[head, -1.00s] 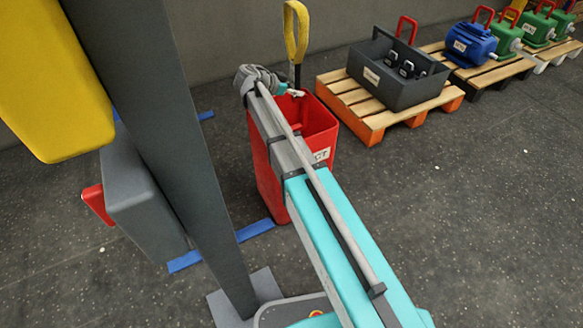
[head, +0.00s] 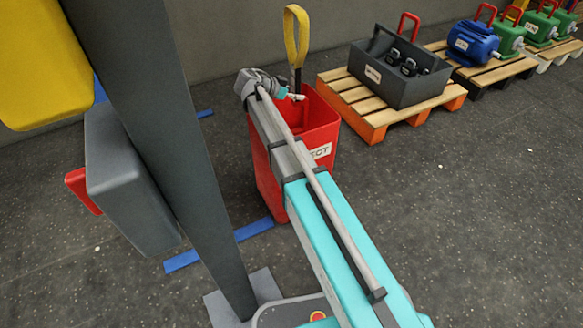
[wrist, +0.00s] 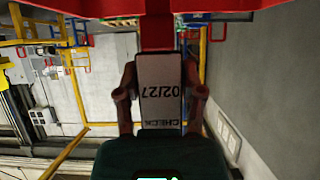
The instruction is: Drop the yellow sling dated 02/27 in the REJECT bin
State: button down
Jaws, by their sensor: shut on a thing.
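A yellow sling (head: 297,35) stands up as a loop above my gripper (head: 294,96), over the back of the open red REJECT bin (head: 322,128). My gripper is shut on the sling. In the wrist view, a white tag (wrist: 159,82) reading CHECK 02/27, upside down, sits between the fingers (wrist: 160,80). Red shows behind the tag and across the top of that view; I cannot tell what it belongs to. My arm hides part of the bin and its label, of which "ECT" is readable. The bin's inside is mostly hidden.
A grey box with dark items (head: 398,72) stands on a wooden pallet (head: 345,98) right of the bin. Blue and green motors (head: 473,42) stand on pallets farther right. A grey wall (head: 225,35) is behind. Blue tape (head: 185,261) marks the floor. The floor at right is clear.

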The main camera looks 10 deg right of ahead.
jog(key=shift+f+b, duration=0.55)
jog(key=shift+f, duration=0.2)
